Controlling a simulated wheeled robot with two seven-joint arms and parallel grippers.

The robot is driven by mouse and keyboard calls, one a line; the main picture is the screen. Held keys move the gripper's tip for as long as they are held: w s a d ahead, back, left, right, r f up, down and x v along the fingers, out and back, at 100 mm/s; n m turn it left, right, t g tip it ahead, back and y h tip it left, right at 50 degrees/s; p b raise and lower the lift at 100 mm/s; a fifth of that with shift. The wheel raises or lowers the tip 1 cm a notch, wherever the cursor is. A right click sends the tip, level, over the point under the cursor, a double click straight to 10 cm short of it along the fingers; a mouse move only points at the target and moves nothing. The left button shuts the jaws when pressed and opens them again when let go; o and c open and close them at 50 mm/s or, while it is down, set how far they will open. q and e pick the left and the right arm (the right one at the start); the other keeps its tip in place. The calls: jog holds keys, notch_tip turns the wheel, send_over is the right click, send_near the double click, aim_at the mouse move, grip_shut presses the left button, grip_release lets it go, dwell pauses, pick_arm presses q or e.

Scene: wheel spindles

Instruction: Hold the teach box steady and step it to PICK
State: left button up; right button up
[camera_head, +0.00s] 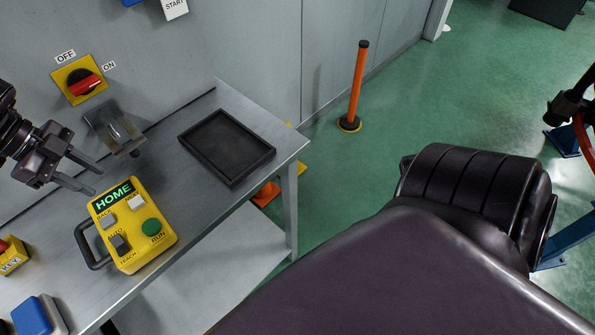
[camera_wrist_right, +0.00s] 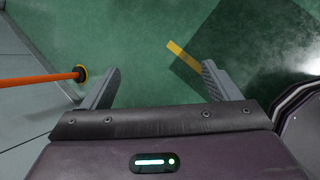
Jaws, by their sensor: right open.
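The yellow teach box (camera_head: 134,254) lies on the grey bench in the head view, its green display (camera_head: 113,194) reading HOME. It has a green RUN button (camera_head: 152,228), a white button (camera_head: 136,202), a grey button (camera_head: 108,221) labelled BACK, a dark switch (camera_head: 119,243) marked TEACH at its lower end, and a black handle (camera_head: 90,246) on its left side. My left gripper (camera_head: 98,181) is open and empty, with its fingertips just above the box's display end. My right gripper (camera_wrist_right: 162,80) is open and empty over green floor, away from the box.
A black tray (camera_head: 186,143) lies on the bench beyond the box. A red OFF/ON switch (camera_head: 84,84) and a clear-covered bracket (camera_head: 113,128) are by the panel. A blue-topped block (camera_head: 37,316) sits at near left. An orange post (camera_head: 357,85) stands on the floor.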

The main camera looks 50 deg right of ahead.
jog(key=w+a+r+m+t, duration=0.1)
jog(key=w+a+r+t, duration=0.35)
jog(key=w, duration=0.75)
jog(key=w+a+r+m+t, duration=0.1)
jog(key=w+a+r+t, duration=0.1)
jog(key=w+r, duration=0.75)
jog(key=w+a+r+m+t, duration=0.1)
jog(key=w+a+r+t, duration=0.2)
jog(key=w, duration=1.2)
jog(key=w+a+r+t+y, duration=0.2)
jog(key=w+a+r+t, duration=0.2)
jog(key=w+a+r, duration=0.55)
jog(key=w+a+r+t+y, duration=0.2)
jog(key=w+a+r+t, duration=0.2)
jog(key=w+a+r, duration=0.55)
jog(key=s+a+r+n+t+y, duration=0.15)
jog(key=a+r+y, duration=0.35)
jog(key=a, duration=0.6)
jog(key=n+g+y, duration=1.1)
jog(key=n+g, duration=0.1)
jog(key=g, duration=0.3)
send_near(123, 248)
jog(key=shift+a+r, duration=0.1)
jog(key=shift+a, duration=0.45)
jog(key=x, duration=0.7)
jog(key=shift+f, duration=0.25)
